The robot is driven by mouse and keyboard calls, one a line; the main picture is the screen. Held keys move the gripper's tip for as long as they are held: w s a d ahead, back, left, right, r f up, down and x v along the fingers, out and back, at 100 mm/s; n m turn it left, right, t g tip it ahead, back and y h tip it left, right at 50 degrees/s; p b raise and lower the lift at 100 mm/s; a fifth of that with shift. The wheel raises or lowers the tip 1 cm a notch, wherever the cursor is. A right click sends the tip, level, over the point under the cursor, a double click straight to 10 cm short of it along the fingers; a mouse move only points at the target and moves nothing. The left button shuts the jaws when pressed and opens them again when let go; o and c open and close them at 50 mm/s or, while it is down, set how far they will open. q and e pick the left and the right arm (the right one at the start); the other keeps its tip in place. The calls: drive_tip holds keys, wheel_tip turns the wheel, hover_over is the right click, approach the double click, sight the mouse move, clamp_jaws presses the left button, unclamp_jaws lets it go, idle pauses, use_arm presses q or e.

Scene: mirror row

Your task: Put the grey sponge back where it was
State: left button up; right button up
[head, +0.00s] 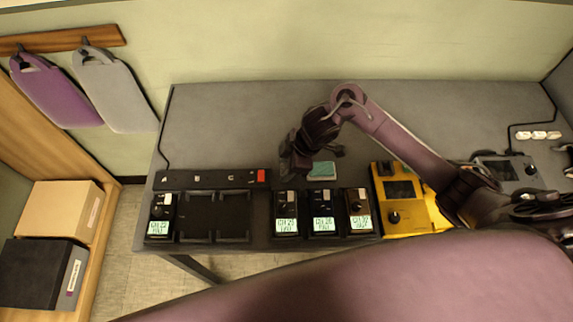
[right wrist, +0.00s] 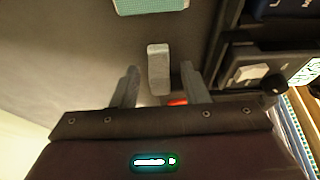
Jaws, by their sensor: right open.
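My right gripper (head: 308,158) is over the grey bench, behind the row of handheld units. In the right wrist view its two fingers are spread apart. A small pale grey block (right wrist: 158,68), which looks like the grey sponge, shows between and just beyond the fingertips, with gaps on both sides. In the head view the gripper hides this block. A teal pad with a pale edge (head: 322,170) lies on the bench beside the gripper; it also shows at the top of the right wrist view (right wrist: 150,5). My left gripper is not in view.
A black power strip with a red switch (head: 261,176) lies behind the charging rack, which has empty bays (head: 214,232) and several black units (head: 322,212). A yellow device (head: 398,205) stands right of them. The bench's back left (head: 230,125) is clear.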

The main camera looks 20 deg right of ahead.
drive_tip(key=p+v, duration=0.1)
drive_tip(key=v, duration=1.1)
drive_tip(key=shift+p, duration=0.3)
drive_tip(key=shift+r, duration=0.15)
